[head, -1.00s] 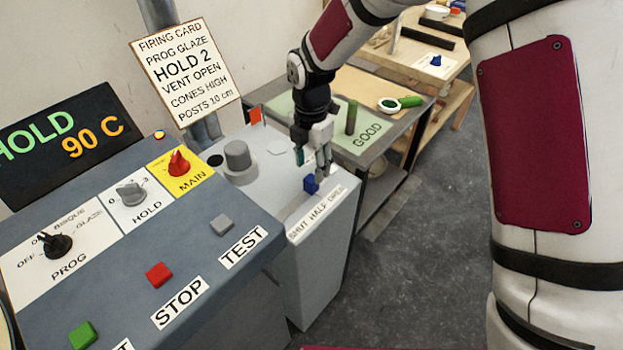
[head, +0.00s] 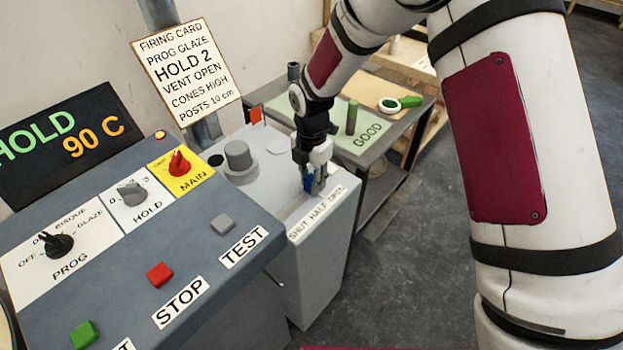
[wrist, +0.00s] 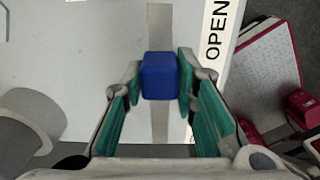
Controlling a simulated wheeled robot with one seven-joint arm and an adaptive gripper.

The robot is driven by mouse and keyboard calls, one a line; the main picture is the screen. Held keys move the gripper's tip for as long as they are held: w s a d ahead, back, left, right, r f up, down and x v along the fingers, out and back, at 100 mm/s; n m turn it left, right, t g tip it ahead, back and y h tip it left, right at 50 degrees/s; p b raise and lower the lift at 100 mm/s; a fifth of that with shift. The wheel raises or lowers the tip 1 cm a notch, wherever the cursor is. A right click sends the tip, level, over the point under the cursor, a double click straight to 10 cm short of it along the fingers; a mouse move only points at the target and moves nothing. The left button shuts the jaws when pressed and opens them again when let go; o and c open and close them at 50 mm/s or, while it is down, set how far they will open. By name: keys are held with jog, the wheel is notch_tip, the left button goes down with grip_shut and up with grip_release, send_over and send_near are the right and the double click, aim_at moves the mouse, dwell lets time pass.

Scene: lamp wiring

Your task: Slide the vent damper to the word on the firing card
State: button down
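The vent damper's blue knob (wrist: 160,75) sits on a slot in the grey cabinet top, beside the label strip (head: 317,213) reading SHUT HALF OPEN. In the wrist view the knob is just below the word OPEN (wrist: 216,30); my finger hides the label further down. My gripper (head: 312,181) is down at the knob, one finger on each side. The fingertips are very close to its sides; I cannot tell whether both touch. In the head view the fingers partly hide the knob. The firing card (head: 186,72) reads VENT OPEN.
A grey round stepped fixture (head: 240,160) stands left of my gripper on the cabinet top. The control panel (head: 205,258) with dials and buttons is at the left. A table (head: 388,152) marked GOOD stands behind, with a green post (head: 352,117) on it.

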jog(key=w+d+b, duration=0.2)
jog(key=w, duration=0.1)
jog(key=shift+w+d, duration=0.45)
jog(key=c, duration=1.3)
grip_release()
notch_tip(320, 180, up, 12)
jog(key=shift+r, duration=0.1)
